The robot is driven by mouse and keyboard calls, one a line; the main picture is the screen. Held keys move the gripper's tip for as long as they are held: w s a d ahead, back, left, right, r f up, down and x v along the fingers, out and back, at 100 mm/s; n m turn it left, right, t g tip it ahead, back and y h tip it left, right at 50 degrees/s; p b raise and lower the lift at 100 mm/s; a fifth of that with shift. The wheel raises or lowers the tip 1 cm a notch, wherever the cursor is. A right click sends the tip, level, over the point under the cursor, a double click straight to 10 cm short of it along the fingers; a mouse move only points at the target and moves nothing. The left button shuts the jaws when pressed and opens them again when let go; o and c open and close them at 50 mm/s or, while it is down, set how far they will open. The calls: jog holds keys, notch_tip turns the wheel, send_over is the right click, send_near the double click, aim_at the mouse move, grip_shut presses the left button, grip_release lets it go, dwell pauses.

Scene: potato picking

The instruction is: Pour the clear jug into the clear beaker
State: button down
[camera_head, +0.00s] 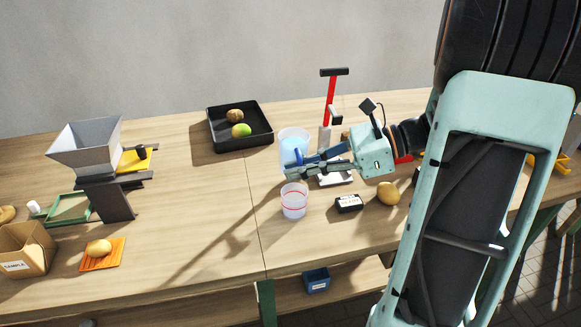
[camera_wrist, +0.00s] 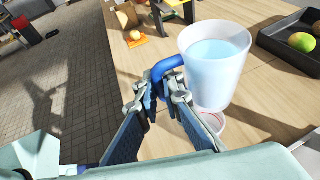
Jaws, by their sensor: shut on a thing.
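The clear jug (camera_head: 293,135) holds pale blue liquid and looks about upright. It also shows in the wrist view (camera_wrist: 213,80), with its blue handle (camera_wrist: 172,63) toward my fingers. My gripper (camera_head: 300,167) is shut on that handle, as the wrist view shows (camera_wrist: 163,82). The clear beaker (camera_head: 294,203) stands on the table in front of the jug in the head view and has red lines. In the wrist view the beaker (camera_wrist: 213,122) is partly hidden by the jug and a finger. My gripper hides the jug's base in the head view, so its height above the table is unclear.
A black tray (camera_head: 262,141) with a potato and a green item is behind left. A black labelled box (camera_head: 348,203) and a potato (camera_head: 388,194) lie right of the beaker. A red-posted stand (camera_head: 330,100) is behind my gripper.

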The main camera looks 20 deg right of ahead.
jog(key=shift+w+d+f+n+t+h+p, duration=0.4)
jog(key=shift+w+d+f+n, duration=0.2)
jog(key=shift+f, duration=0.4)
jog(key=shift+w+d+f+n+t+h+p, duration=0.2)
jog(key=shift+w+d+f+n+h+p, duration=0.25)
jog(key=shift+w+f, duration=0.4)
jog(key=shift+w+d+f+n+t+h+p, duration=0.3)
jog(key=shift+w+d+f+n+p, duration=0.25)
jog(key=shift+f, duration=0.55)
jog(key=shift+s, duration=0.1)
